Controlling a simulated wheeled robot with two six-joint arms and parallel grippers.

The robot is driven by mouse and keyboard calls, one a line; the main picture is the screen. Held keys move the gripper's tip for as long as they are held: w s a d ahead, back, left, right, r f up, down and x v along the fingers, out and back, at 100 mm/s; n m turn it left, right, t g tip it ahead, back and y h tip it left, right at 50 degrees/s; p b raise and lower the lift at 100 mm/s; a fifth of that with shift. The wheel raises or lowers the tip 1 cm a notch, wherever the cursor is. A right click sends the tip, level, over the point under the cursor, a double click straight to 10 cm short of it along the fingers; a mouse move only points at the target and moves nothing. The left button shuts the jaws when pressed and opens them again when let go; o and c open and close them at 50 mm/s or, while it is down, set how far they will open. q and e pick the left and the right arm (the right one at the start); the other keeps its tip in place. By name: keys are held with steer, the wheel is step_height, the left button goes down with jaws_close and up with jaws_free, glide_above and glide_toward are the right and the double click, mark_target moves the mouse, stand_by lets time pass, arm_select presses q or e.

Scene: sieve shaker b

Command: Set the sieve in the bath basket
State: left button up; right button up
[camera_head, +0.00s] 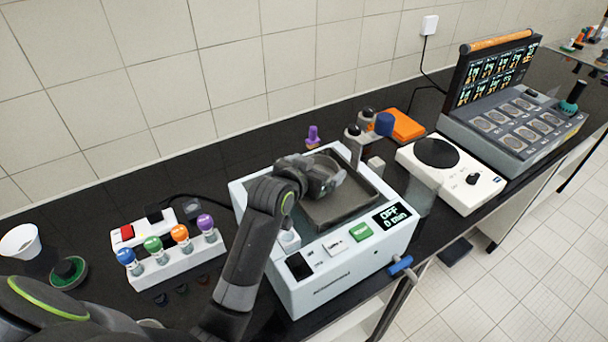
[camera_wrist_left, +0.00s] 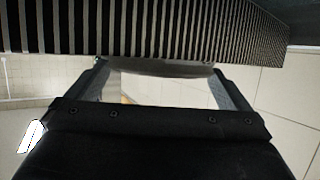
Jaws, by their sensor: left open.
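The white bath (camera_head: 345,265) stands on the black bench, with a display reading OFF. Its dark basket (camera_head: 345,210) lies in the opening on top. My left gripper (camera_head: 330,180) is over the back left part of the basket, and my arm covers part of it. In the left wrist view a striped dark wall (camera_wrist_left: 150,30) crosses the top, and the gripper (camera_wrist_left: 158,75) is open below it. A rounded grey edge shows between the fingers; I cannot tell for sure whether it is the sieve. My right gripper is out of view.
A white rack with several coloured knobs (camera_head: 178,260) stands left of the bath. A white unit with a black round plate (camera_head: 437,152) and an instrument with a screen (camera_head: 495,72) stand to the right. A blue-handled tap (camera_head: 400,266) sticks out in front. An orange block (camera_head: 402,125) lies behind.

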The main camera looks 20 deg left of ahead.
arm_select(q)
steer(key=b+v, duration=0.1)
steer(key=v, duration=1)
steer(key=shift+s, duration=0.25)
